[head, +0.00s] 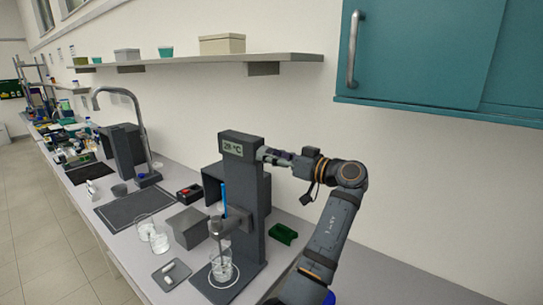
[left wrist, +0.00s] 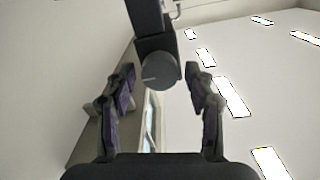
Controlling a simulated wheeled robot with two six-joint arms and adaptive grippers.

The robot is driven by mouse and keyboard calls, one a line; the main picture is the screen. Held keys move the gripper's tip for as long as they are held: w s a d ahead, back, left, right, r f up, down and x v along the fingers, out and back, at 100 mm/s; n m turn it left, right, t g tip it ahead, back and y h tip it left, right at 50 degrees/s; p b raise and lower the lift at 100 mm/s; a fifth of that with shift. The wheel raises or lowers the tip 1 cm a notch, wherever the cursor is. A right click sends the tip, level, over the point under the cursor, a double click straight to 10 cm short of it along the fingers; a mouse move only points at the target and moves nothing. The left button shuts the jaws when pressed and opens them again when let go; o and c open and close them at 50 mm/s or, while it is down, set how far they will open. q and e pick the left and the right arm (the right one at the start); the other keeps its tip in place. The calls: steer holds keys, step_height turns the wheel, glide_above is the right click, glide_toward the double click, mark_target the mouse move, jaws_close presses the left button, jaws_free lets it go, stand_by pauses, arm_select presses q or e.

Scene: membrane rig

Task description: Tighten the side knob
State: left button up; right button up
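The grey rig (head: 250,185) stands on the bench with a display reading about "28 °C" on its upright column. In the left wrist view, the round dark grey side knob (left wrist: 158,72) has a pale line mark on its face. My left gripper (head: 266,155) is beside the upper column, its fingers pointing at it. In the left wrist view, my left gripper (left wrist: 160,78) is open, with one finger on each side of the knob and gaps showing. I cannot tell how deep the knob sits between them. The head view does not show the knob clearly. My right gripper is out of view.
A beaker (head: 222,268) stands on the rig's base under a blue-topped rod. A small tray (head: 171,273), glass beakers, a grey box (head: 188,226) and a green holder (head: 283,234) are nearby. A shelf (head: 190,64) and teal cabinet (head: 440,55) hang above.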

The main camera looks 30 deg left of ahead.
arm_select(q)
steer(key=shift+a, duration=0.1)
steer(key=c, duration=0.9)
steer(key=shift+o, duration=0.2)
steer(key=shift+m, duration=0.4)
steer(key=shift+r+m+p, duration=0.15)
steer(key=shift+m+p, duration=2.35)
steer(key=shift+m, duration=6.2)
